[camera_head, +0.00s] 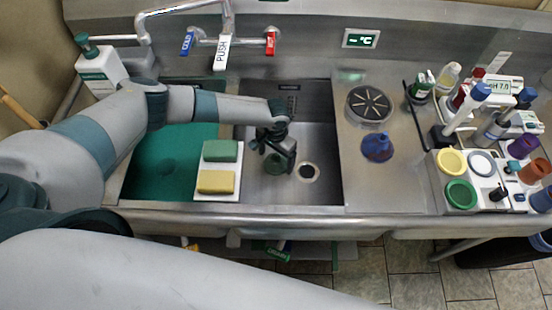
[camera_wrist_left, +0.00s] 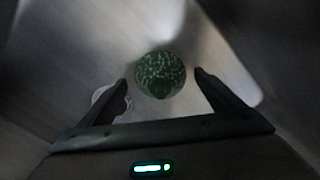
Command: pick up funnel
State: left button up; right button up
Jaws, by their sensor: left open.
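A round dark green speckled piece (camera_head: 275,164), which looks like a funnel, lies in the right sink basin (camera_head: 325,140). In the left wrist view the green funnel (camera_wrist_left: 160,74) shows from above, with a darker nub on its near side. My left gripper (camera_head: 277,153) is over it, partly hiding it in the head view. The jaws (camera_wrist_left: 160,84) are open, one fingertip on each side of the funnel. Contact cannot be told. A blue funnel-like piece (camera_head: 377,148) stands on the steel counter to the right. My right gripper is not in view.
The drain (camera_head: 309,172) is right of my gripper. A white tray (camera_head: 222,179) with green and yellow sponges is to the left, beside a green-bottomed basin (camera_head: 155,165). The faucet (camera_head: 190,8) is behind. Bottles and a pH meter (camera_head: 497,84) crowd the right.

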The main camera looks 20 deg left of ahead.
pick_arm(q)
jog(key=shift+f, duration=0.65)
jog(key=c, duration=1.2)
jog(key=shift+r, duration=0.1)
